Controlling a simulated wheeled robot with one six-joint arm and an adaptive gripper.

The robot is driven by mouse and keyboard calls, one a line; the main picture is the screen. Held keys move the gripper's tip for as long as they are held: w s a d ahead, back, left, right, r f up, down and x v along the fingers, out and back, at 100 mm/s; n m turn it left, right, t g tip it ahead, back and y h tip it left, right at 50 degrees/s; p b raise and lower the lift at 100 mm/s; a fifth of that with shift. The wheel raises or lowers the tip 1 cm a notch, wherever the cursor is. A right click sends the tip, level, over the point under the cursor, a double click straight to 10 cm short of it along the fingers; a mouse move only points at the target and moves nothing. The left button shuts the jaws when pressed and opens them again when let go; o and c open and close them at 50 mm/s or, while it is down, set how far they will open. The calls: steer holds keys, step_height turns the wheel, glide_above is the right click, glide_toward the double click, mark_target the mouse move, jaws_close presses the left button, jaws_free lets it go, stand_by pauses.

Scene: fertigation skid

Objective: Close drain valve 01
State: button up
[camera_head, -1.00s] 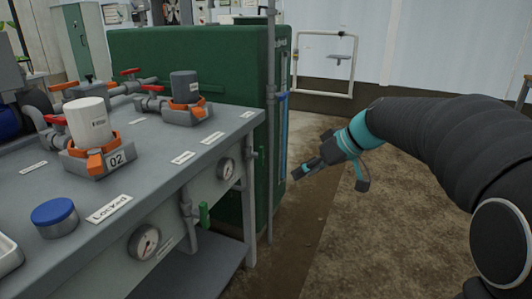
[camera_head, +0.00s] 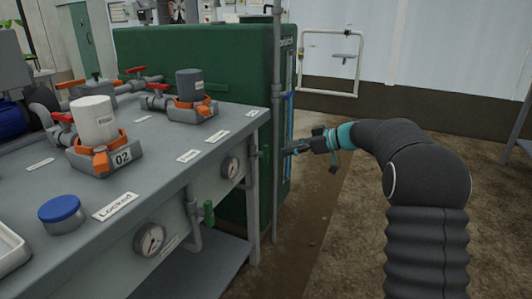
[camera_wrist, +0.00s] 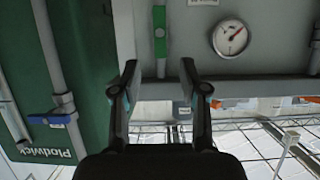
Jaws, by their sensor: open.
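A small green lever (camera_head: 265,155) shows at the right end of the grey bench, behind the bench leg. In the wrist view, a green lever (camera_wrist: 160,32) lies along a vertical grey pipe, beside a round gauge. Another green lever (camera_head: 209,212) is on a drain pipe under the bench front. I cannot read a number on any of these levers. My gripper (camera_head: 290,149) is to the right of the bench end, close to an upright pipe. In the wrist view my gripper (camera_wrist: 158,72) is open and empty, with its fingertips short of the green lever.
A green tank (camera_head: 215,60) stands behind the bench. A blue-handled valve (camera_wrist: 52,118) sits on its pipe. Gauges (camera_head: 149,239) line the bench front (camera_head: 180,225). A "Locked" card (camera_head: 117,206) lies on top. The floor (camera_head: 330,240) right of the bench is open.

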mark_target(268, 152)
steer(key=p+x, duration=0.1)
steer(key=x, duration=0.8)
steer(key=shift+w+a+f, duration=0.15)
steer(key=shift+a+f, duration=0.05)
steer(key=shift+a, duration=0.1)
jaws_close()
